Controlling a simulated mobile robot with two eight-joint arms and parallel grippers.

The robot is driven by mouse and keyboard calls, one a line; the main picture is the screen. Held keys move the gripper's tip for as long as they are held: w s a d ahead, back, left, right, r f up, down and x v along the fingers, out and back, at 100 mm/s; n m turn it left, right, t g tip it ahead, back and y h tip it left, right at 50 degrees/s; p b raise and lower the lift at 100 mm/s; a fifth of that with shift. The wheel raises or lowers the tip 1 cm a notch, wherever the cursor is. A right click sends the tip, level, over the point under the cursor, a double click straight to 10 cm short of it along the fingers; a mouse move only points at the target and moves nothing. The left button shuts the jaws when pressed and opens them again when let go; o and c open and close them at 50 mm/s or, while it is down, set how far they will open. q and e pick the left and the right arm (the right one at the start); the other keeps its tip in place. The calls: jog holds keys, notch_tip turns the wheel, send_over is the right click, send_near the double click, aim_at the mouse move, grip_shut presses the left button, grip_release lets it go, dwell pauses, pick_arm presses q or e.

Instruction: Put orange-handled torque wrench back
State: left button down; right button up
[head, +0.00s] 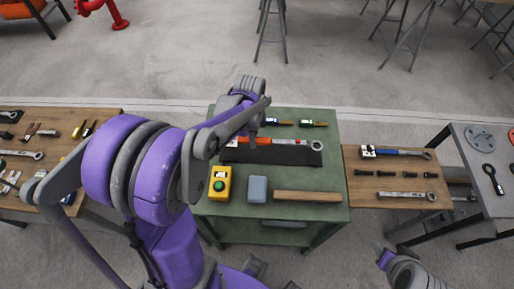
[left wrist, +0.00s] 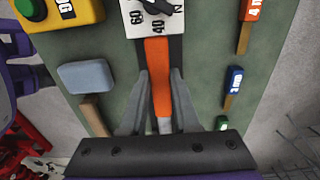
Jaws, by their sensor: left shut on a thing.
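The orange-handled torque wrench (head: 283,141) lies lengthwise over a long dark tray (head: 275,157) on the green table. Its ring head (head: 316,144) points right and a white scale plate is at its left end. My left gripper (head: 254,137) reaches down onto the wrench's left part. In the left wrist view its fingers (left wrist: 160,98) are shut on the orange handle (left wrist: 157,62), one on each side. The scale plate (left wrist: 140,18) shows beyond them. I cannot tell whether the wrench touches the tray. My right gripper (head: 382,254) is low at the right, empty of anything I can see.
A wooden board (head: 395,190) at right holds a blue-handled wrench (head: 395,153).

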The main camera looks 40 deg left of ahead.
aim_at(254, 153)
pick_arm(q)
notch_tip(254, 153, down, 6)
jog(key=shift+r, duration=0.1)
jog(key=c, duration=0.6)
grip_release()
jog(key=shift+c, duration=0.2)
